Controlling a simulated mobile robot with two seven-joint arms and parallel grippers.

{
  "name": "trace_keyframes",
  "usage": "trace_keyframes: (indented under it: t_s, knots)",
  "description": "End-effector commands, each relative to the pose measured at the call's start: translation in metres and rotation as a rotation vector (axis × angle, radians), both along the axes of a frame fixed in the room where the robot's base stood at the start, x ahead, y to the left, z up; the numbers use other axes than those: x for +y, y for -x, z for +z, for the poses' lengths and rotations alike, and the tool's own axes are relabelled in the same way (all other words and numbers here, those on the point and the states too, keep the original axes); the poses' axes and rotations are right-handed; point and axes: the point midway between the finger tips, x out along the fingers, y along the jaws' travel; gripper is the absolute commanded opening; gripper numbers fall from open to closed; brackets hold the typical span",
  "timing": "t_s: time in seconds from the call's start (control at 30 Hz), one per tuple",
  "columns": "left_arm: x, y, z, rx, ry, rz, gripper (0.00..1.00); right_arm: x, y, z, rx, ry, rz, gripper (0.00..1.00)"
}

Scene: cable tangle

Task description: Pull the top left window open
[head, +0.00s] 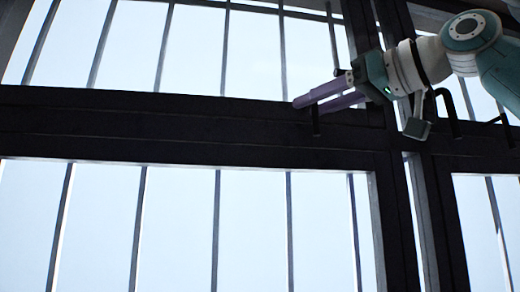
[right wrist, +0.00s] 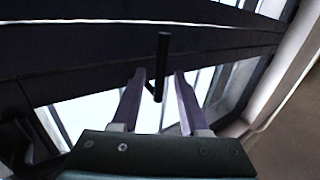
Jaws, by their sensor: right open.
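The top left window (head: 180,98) has a dark frame and pale panes with thin vertical bars behind them; it fills the upper left of the head view. Its dark handle (head: 316,122) hangs down from the lower rail near the right end. My right gripper (head: 300,103) comes in from the right, its purple fingers at that handle. In the right wrist view the handle (right wrist: 162,65) stands between and just beyond the tips of the open fingers (right wrist: 158,75). I cannot tell whether a finger touches it. My left gripper is not in view.
A lower left window (head: 180,225) lies below the dark rail. A dark upright post (head: 398,200) separates it from the lower right window (head: 485,215). Another dark handle (head: 447,110) is on the frame under my right arm.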

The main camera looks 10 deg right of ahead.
Motion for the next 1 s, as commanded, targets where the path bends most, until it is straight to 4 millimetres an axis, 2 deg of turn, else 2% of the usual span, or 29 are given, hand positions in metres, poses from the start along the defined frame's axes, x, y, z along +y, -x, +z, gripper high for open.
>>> trace_keyframes:
  t_s: [0.33,0.73,1.0]
  knots:
    - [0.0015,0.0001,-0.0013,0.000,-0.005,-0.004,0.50,-0.0024,0.0015,0.0004,-0.001,-0.001,0.000,0.44]
    - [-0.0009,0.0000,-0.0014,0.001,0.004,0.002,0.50,-0.0021,0.0013,0.0001,0.001,-0.001,0.001,0.01]
    - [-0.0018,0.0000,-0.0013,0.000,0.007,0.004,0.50,-0.0019,0.0014,0.0000,0.001,-0.001,0.001,0.00]
